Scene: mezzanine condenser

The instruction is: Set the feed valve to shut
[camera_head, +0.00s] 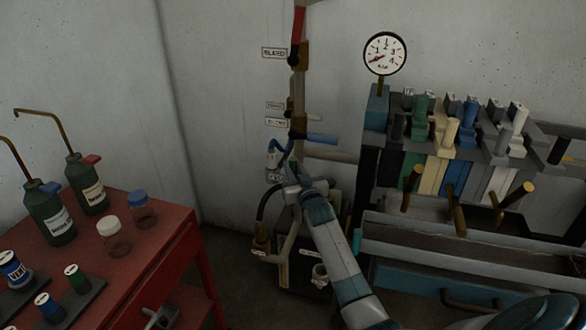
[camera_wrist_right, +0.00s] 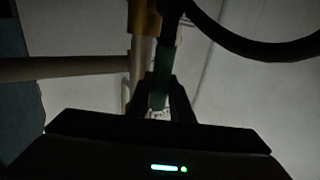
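A vertical pipe (camera_head: 298,95) with several valves and small labels runs down the back wall. My right gripper (camera_head: 291,172) is at its lower part, beside a small label (camera_head: 275,176) that seems to read FEED. In the right wrist view a green lever (camera_wrist_right: 167,62) extends from the brass-coloured valve body and pipe (camera_wrist_right: 143,50). The right gripper's dark fingers (camera_wrist_right: 165,98) lie on both sides of this lever and look shut on it. In the head view my gripper hides the lever. My left gripper is not in view.
Above are a blue lever (camera_head: 322,138) pointing right and a red lever (camera_head: 298,38) pointing up by the BLEED label (camera_head: 274,52). A pressure gauge (camera_head: 384,54) and a rack of coloured blocks (camera_head: 404,160) stand right. A red table (camera_head: 150,262) with bottles stands left.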

